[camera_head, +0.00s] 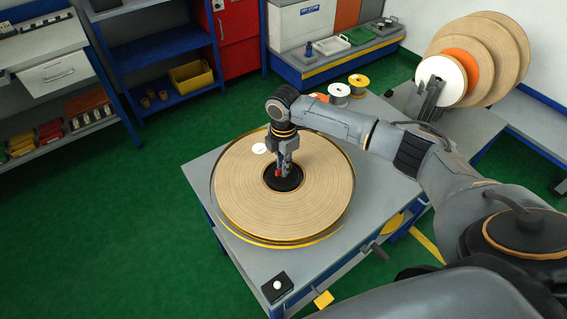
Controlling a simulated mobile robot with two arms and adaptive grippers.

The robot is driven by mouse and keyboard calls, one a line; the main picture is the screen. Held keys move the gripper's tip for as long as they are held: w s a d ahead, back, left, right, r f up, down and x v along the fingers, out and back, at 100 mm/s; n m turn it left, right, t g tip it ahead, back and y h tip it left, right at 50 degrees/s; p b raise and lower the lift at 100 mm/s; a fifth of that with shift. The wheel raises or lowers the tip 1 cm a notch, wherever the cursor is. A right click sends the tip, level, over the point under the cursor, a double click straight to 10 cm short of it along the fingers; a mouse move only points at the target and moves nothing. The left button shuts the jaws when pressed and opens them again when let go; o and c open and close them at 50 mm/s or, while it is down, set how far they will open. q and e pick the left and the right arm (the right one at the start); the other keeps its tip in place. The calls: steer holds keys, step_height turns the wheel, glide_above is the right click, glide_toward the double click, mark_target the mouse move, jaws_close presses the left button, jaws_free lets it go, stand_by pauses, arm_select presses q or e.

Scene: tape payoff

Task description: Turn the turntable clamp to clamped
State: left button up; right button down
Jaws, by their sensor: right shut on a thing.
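The turntable carries a large tan tape roll (235,195) on a grey table (205,172). The turntable's yellow rim (318,238) shows around the roll. The clamp (290,184) is a black round hub at the roll's centre, with a small red part on it. My right gripper (281,172) points down over the hub and is shut on the clamp's red part, which its fingers partly hide. I cannot tell the clamp's exact setting. My left gripper is not in view.
A black box with a white button (277,286) sits at the table's front corner. Small spools (358,84) stand at the table's back edge. Large discs (480,60) stand upright at the right. Shelves line the back left; green floor (120,220) is free at the left.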

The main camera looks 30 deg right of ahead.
steer(key=shift+r+m+p, duration=0.15)
steer(key=shift+m+p, duration=0.25)
steer(key=shift+p, duration=0.15)
steer(key=m+p, duration=0.5)
steer(key=p, duration=0.1)
steer(key=shift+r+m, duration=0.1)
steer(key=shift+m, duration=0.3)
steer(key=shift+m+p, duration=0.8)
steer(key=shift+p, duration=0.05)
steer(key=m+p, duration=0.3)
steer(key=m, duration=0.2)
steer(key=shift+a+p, duration=0.1)
steer(key=shift+p, duration=0.25)
steer(key=shift+f+m+p, duration=0.2)
steer(key=shift+m+p, duration=0.85)
steer(key=shift+m, duration=1.15)
steer(key=c, duration=1.4)
jaws_free()
